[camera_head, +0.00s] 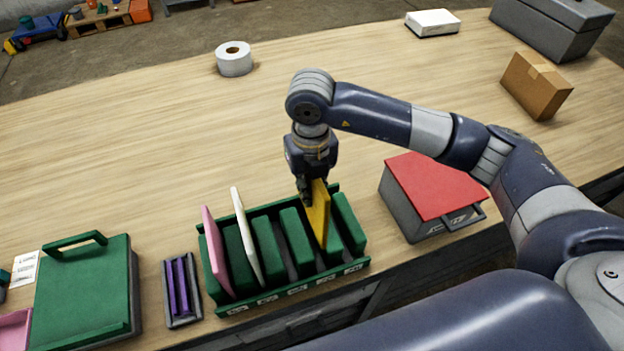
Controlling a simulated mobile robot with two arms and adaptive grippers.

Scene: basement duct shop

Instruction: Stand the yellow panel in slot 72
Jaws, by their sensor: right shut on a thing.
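The yellow panel (320,215) is upright, leaning slightly, in my right gripper (306,190), which is shut on its upper edge. A pink panel (216,250) and a white panel (246,238) stand in slots at the rack's left. My left gripper is not in view.
A grey box with a red lid (433,184) stands right of the rack. A small tray with purple pieces (181,288) and a green case (85,290) are to the left. A white roll (234,59) and a cardboard box (536,85) stand farther back. The table behind the rack is clear.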

